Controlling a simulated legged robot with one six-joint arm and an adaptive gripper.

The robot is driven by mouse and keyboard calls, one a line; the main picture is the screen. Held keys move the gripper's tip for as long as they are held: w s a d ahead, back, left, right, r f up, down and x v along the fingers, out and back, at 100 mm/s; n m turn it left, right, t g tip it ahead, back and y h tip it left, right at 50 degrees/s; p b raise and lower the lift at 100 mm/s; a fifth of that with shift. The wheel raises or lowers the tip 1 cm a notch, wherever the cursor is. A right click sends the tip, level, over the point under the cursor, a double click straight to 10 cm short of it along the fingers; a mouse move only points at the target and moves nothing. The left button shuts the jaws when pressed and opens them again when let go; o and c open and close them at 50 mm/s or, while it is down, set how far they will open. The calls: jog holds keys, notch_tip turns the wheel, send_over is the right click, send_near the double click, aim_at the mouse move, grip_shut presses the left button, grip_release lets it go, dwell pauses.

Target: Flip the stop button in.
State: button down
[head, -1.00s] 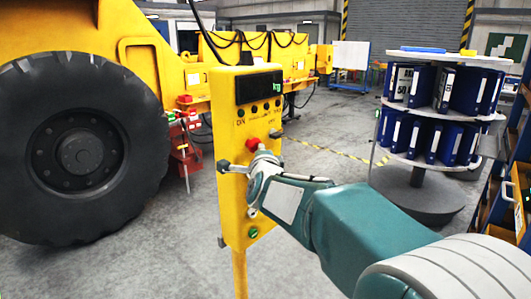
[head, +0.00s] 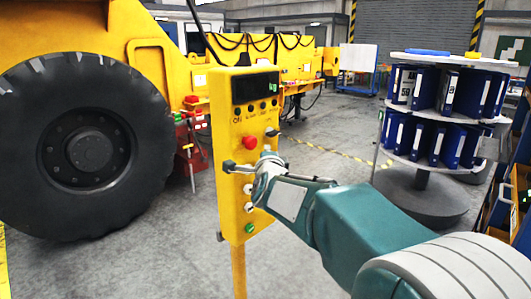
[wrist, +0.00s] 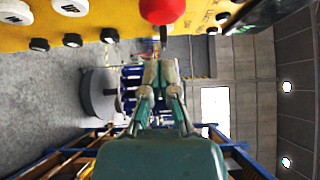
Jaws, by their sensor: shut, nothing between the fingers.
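The red stop button (head: 249,142) stands out from the face of a yellow control box (head: 229,115) on a post. In the wrist view the red button (wrist: 162,10) is at the top edge, partly cut off. My gripper (wrist: 160,63) is shut and empty below it in that picture, with clear space between the fingertips and the button. In the head view my gripper (head: 266,160) is just below and right of the button, in front of the box, and hides some of its lower controls. I cannot tell the exact depth of the gap.
A white knob (head: 249,189) and a green button (head: 249,228) lie below the red button. A dark knob (head: 228,166) on a grey rod shows at the left. A large tyre (head: 83,150) is at left, a binder carousel (head: 421,185) at right. Open floor lies between.

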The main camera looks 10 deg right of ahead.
jog(key=shift+s+a, duration=0.95)
jog(key=shift+s, duration=4.25)
jog(key=s+d+f+n+g+y, duration=0.1)
jog(key=s+f+n+g, duration=0.5)
jog(key=s+n, duration=0.4)
jog(key=s+d+f+n+g+y, duration=0.1)
jog(key=s+f+n+g, duration=0.5)
jog(key=s, duration=1.2)
notch_tip(320, 180, down, 3)
jog(key=d+n, duration=0.1)
jog(key=n, duration=0.2)
jog(key=shift+d+n+y, duration=0.3)
jog(key=shift+n, duration=0.1)
